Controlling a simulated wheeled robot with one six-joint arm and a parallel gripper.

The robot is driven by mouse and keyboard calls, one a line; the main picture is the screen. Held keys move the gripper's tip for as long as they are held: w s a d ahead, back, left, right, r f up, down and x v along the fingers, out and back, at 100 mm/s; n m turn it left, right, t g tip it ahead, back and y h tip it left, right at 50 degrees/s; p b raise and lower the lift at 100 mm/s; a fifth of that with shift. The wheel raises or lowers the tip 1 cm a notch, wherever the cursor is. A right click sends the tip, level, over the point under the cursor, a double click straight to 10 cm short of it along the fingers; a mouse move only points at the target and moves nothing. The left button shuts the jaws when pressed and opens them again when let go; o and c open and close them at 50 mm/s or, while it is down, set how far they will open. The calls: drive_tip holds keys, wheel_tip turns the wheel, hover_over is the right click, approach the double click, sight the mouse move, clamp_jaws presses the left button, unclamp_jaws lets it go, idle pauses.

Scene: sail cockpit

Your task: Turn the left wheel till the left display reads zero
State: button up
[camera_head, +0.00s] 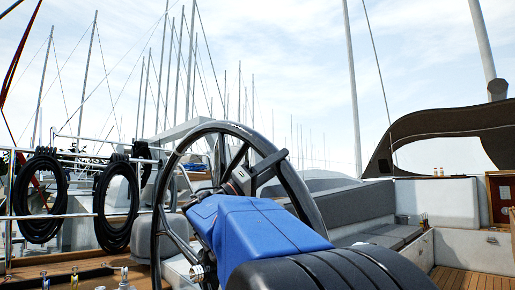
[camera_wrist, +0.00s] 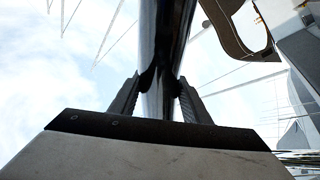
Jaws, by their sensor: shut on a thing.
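A large dark steering wheel (camera_head: 158,222) stands upright in the middle of the head view, with a glossy rim and spokes. It is the only wheel in view; I cannot tell from these frames whether it is the left one. My gripper (camera_head: 272,168) is at the upper right part of the rim, behind my blue arm link. In the wrist view my gripper (camera_wrist: 161,92) has one dark finger on each side of the glossy rim (camera_wrist: 167,35) and is shut on it. My arm hides the wheel's lower right part. No display reading shows in either view.
Coiled black hoses (camera_head: 40,198) hang on a rail at the left. A grey cushioned bench (camera_head: 358,212) lies behind the wheel at the right. Wooden decking (camera_head: 470,279) is at the lower right. A dark canopy (camera_head: 440,122) and several masts stand beyond.

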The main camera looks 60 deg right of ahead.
sight(288, 195)
drive_tip(key=s+f+m, duration=0.1)
drive_tip(key=s+f, duration=0.1)
drive_tip(key=s+a+f+m+g+y, duration=0.1)
drive_tip(key=s+f, duration=0.1)
drive_tip(key=f, duration=0.1)
drive_tip(key=s+f+m+y, duration=0.1)
drive_tip(key=s+f, duration=0.1)
drive_tip(key=shift+s+a+f+g, duration=0.3)
drive_tip(key=shift+a, duration=0.1)
drive_tip(key=o, duration=1.4)
drive_tip(key=shift+o, duration=0.2)
drive_tip(key=shift+w, duration=0.1)
